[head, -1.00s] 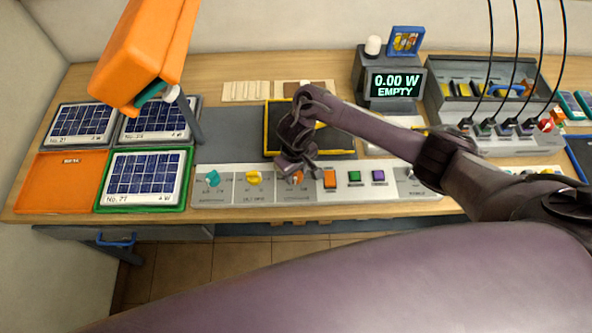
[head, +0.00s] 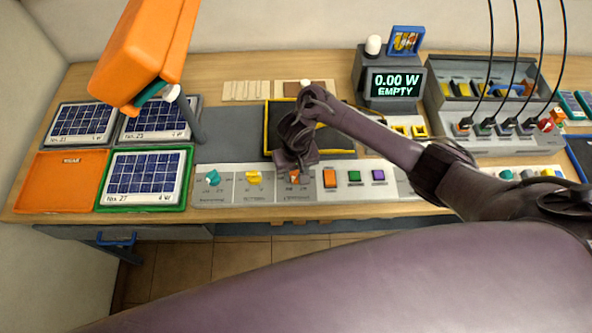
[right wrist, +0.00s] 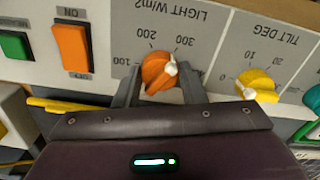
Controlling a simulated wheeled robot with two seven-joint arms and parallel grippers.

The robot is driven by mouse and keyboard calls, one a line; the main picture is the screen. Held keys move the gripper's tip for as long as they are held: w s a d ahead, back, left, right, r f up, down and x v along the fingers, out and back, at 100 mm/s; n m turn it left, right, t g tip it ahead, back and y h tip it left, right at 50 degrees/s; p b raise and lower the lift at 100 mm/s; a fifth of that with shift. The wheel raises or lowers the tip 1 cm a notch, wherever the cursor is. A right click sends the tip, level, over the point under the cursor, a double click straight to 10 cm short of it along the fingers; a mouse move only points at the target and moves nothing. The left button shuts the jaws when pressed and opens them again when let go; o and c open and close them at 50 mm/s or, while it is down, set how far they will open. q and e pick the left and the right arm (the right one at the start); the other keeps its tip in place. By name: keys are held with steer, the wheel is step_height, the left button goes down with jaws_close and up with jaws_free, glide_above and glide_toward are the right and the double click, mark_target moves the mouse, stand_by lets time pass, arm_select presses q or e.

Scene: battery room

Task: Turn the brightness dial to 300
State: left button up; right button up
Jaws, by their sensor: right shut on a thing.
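The brightness dial is an orange knob (right wrist: 157,73) under the label "LIGHT W/m2", on the pale control panel (head: 226,194). Marks for 100, 200 and 300 show around it in the right wrist view. Its white pointer tip is on the knob's right side, towards the 300 side; the exact reading is unclear. My right gripper (right wrist: 160,92) is shut on the knob, one finger on each side. In the head view my right gripper (head: 295,172) hides part of the dial (head: 294,178). My left gripper is not in view.
A yellow tilt dial (head: 254,178) and a teal dial (head: 213,178) are to the left. An orange switch (head: 330,178) and green and purple buttons are to the right. An orange lamp (head: 145,50) overhangs solar panels at left.

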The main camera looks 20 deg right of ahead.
mark_target(296, 172)
steer(key=shift+w+r, duration=0.15)
steer(key=o, duration=1)
step_height(296, 172, up, 3)
steer(key=shift+w+f, duration=0.1)
steer(key=shift+w+a+r, duration=0.15)
steer(key=shift+r, duration=0.2)
steer(key=shift+r+b, duration=0.3)
steer(key=shift+b, duration=0.1)
steer(key=shift+r, duration=0.4)
steer(key=shift+s+r+p, duration=0.2)
steer(key=shift+r, duration=0.5)
steer(key=shift+s+r+p, duration=0.15)
steer(key=shift+r+p, duration=0.05)
steer(key=shift+r, duration=0.5)
